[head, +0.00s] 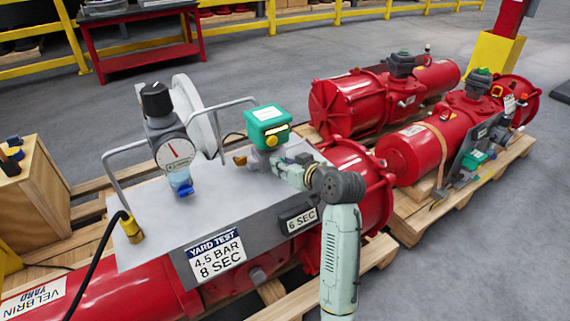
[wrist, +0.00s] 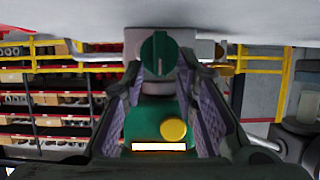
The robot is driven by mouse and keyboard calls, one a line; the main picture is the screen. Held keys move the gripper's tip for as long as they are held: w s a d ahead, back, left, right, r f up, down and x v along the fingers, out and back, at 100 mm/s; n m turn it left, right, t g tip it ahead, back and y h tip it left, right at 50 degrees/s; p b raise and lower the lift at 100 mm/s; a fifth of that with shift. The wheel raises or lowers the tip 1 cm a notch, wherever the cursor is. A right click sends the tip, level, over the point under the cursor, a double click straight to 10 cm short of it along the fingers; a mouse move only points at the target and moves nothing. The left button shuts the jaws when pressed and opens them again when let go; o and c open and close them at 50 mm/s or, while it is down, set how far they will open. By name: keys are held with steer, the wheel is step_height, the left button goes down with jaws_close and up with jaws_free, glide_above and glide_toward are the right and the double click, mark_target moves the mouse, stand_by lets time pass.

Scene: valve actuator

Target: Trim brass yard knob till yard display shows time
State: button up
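The yard display (head: 299,220) is a small dark box on the panel's front edge and reads 6 SEC. The yard sign (head: 216,257) beside it reads YARD TEST, 4.5 BAR, 8 SEC. A small brass-coloured part, which looks like the brass knob (head: 240,160), sticks out left of the green-topped valve unit (head: 268,121). It also shows right of centre in the wrist view (wrist: 220,51). My gripper (head: 283,168) is at the valve unit's near right side, apart from the brass part. In the wrist view its fingers (wrist: 158,75) are spread, with a green dial (wrist: 158,52) between the tips.
A pressure gauge (head: 174,152) with a black knob (head: 155,98) stands left on the grey panel (head: 135,235). Metal handles (head: 118,178) rise nearby. Red cylinders (head: 345,103) on pallets lie behind and right. Open floor is at the far right.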

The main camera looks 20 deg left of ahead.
jaws_close()
stand_by(0.5)
steer(key=shift+w+d+r+m+g+y+p, duration=0.1)
steer(key=shift+w+m+g+y+p, duration=0.15)
steer(key=shift+m+p, duration=0.3)
steer(key=shift+d+m+g+y+p, duration=0.15)
steer(key=shift+m+g+p, duration=0.25)
steer(key=shift+p, duration=0.25)
steer(key=shift+w+d+f+m+g+y+p, duration=0.15)
steer(key=shift+m+g+y+p, duration=0.2)
steer(key=shift+m, duration=0.3)
steer(key=shift+w+d+f+m+g+y+p, duration=0.15)
steer(key=shift+m+g+y+p, duration=0.1)
steer(key=shift+m+p, duration=0.25)
steer(key=m, duration=0.1)
steer(key=m+y, duration=0.1)
steer(key=m+g+y, duration=0.1)
steer(key=shift+w+d+f+m+p, duration=0.1)
steer(key=shift+w+f+m+p, duration=0.15)
steer(key=shift+f+m+p, duration=0.1)
steer(key=m+y, duration=0.1)
steer(key=m, duration=0.1)
steer(key=f+m+y, duration=0.1)
steer(key=m, duration=0.1)
steer(key=shift+w+d, duration=0.1)
steer(key=shift+w, duration=0.05)
steer(key=shift+m, duration=0.25)
